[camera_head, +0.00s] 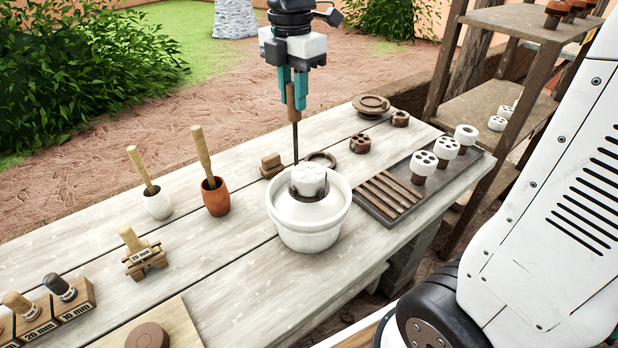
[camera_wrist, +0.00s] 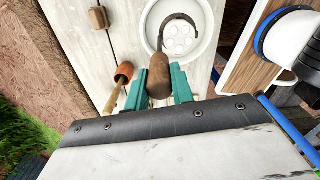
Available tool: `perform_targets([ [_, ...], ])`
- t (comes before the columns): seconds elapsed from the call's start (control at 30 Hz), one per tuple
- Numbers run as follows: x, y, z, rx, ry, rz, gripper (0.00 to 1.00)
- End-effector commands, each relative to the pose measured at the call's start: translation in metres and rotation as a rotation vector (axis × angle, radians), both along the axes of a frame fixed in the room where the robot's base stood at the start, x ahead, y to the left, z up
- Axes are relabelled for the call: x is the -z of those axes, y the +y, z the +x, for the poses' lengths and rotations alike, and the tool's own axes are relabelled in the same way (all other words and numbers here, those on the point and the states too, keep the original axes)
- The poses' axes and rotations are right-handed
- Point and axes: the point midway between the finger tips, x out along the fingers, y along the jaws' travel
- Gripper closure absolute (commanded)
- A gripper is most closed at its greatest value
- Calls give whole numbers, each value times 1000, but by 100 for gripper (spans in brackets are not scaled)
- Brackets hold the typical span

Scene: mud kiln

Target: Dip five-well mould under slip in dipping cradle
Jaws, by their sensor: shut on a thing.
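My gripper (camera_head: 292,104) is shut on the wooden handle (camera_head: 291,93) of the dipping cradle and holds it upright. The handle also shows between the fingers in the wrist view (camera_wrist: 158,84). The cradle's thin dark rod (camera_head: 295,145) runs down to a dark ring inside the white bucket (camera_head: 308,238). The five-well mould (camera_head: 309,178) sits in that ring, coated white, its top standing clear of the white slip. The wrist view shows the wells of the mould (camera_wrist: 179,37) from above as faint circles; its lower side is hidden.
A dark tray (camera_head: 368,211) with slats and white moulds (camera_head: 423,163) stands right of the bucket. Left are an orange pot with a stick (camera_head: 215,197) and a white pot (camera_head: 158,203). Brown moulds (camera_head: 360,143) lie behind. Bare planks lie between the pots and bucket.

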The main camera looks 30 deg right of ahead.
Motion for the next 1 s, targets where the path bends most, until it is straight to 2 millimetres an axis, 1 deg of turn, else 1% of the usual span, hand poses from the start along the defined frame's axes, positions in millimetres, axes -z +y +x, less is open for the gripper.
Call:
perform_targets([
  [0.37,-1,0,0,0,-1,0,100],
  [0.47,-5,0,0,0,-2,0,100],
  [0.8,-29,0,0,0,-2,0,100],
  [1.0,-31,0,0,0,-1,0,100],
])
